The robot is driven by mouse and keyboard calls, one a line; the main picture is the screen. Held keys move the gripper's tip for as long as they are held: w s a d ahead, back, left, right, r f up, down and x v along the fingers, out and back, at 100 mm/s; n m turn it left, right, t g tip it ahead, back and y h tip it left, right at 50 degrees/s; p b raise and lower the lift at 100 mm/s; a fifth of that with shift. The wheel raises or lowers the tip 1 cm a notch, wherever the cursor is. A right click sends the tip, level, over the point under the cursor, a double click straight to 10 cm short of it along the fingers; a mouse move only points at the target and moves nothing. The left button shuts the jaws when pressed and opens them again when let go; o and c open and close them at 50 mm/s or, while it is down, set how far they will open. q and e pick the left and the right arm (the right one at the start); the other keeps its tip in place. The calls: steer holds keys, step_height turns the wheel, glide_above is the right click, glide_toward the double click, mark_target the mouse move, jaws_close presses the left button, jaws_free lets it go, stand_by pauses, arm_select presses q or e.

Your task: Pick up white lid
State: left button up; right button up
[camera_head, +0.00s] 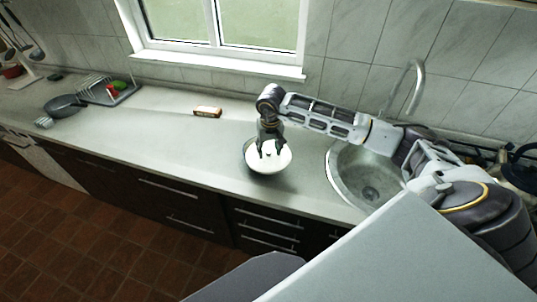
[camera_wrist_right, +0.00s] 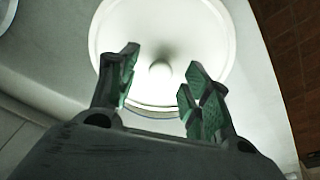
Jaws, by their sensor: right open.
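The white lid (camera_head: 270,163) lies on a round pot on the counter, left of the sink. In the right wrist view the lid (camera_wrist_right: 205,35) fills the upper middle, with its round knob (camera_wrist_right: 160,72) between and just beyond the fingers. My right gripper (camera_head: 269,150) points down over the lid with its fingers apart. In the wrist view the open right gripper (camera_wrist_right: 157,85) has nothing between its pads that it grips. Whether the fingertips touch the lid I cannot tell. My left gripper is not in view.
The round sink (camera_head: 366,178) with its tap (camera_head: 416,85) lies to the right. A small brown box (camera_head: 207,112) stands near the wall. A dark pan (camera_head: 63,105) and a dish rack (camera_head: 108,92) are at the far left. The counter (camera_head: 175,145) between is clear.

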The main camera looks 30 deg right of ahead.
mark_target(269, 151)
steer(key=shift+f, duration=0.35)
jaws_close()
stand_by(0.4)
steer(key=shift+r, duration=0.15)
step_height(269, 151, up, 10)
steer(key=b, duration=0.2)
stand_by(0.6)
stand_by(0.4)
